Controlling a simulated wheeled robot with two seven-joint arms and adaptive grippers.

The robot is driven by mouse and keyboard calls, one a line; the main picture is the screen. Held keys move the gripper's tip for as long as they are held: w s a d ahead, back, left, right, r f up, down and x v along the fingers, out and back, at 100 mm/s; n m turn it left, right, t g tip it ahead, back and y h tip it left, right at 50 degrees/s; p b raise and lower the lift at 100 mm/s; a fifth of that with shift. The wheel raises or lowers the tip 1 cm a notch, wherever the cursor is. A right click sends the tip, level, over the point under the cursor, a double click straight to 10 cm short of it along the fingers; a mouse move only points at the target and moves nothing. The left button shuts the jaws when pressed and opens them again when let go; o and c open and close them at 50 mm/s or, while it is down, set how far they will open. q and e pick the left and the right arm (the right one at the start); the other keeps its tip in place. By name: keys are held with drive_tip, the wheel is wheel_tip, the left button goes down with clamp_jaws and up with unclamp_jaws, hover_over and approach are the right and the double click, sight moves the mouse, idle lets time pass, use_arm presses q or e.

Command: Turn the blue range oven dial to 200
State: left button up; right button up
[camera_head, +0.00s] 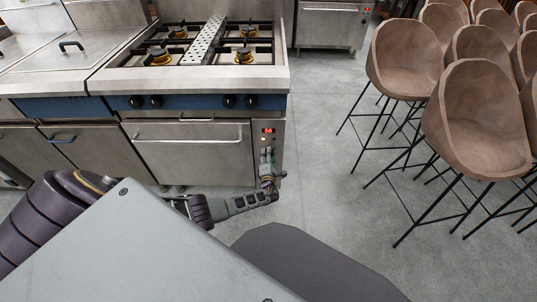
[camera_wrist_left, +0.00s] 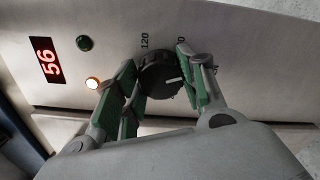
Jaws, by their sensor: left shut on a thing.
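The blue range (camera_head: 190,100) stands at the centre left in the head view, a steel cooker with a blue strip. Its oven panel on the right side has a red lit display (camera_head: 268,130). In the left wrist view the display (camera_wrist_left: 45,60) reads 56, with a dark green lamp and a lit orange lamp beside it. The black oven dial (camera_wrist_left: 160,76) has a white pointer line. The number 120 shows beside it, and another number is partly hidden. My left gripper (camera_wrist_left: 158,80) has its green-padded fingers shut around the dial; it also shows at the panel in the head view (camera_head: 266,160). My right gripper is not in view.
Black burner knobs (camera_head: 240,101) sit on the strip above the oven door (camera_head: 190,155). Brown bar stools (camera_head: 478,120) stand close together on the right. Grey floor (camera_head: 320,190) between range and stools is clear.

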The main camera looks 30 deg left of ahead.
use_arm(q)
drive_tip(key=shift+m+p, duration=0.7)
drive_tip(key=shift+m, duration=1.5)
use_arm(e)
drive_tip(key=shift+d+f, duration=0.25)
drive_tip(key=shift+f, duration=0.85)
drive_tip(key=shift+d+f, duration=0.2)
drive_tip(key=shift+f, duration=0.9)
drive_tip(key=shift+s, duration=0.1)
use_arm(q)
drive_tip(key=o, duration=1)
drive_tip(key=shift+o, duration=0.2)
drive_tip(key=shift+s+d, duration=0.1)
drive_tip(key=shift+s, duration=0.1)
drive_tip(key=v, duration=1.1)
drive_tip(key=shift+s+d, duration=0.2)
drive_tip(key=shift+s, duration=0.05)
drive_tip(key=shift+f+n, duration=0.1)
drive_tip(key=shift+n, duration=0.2)
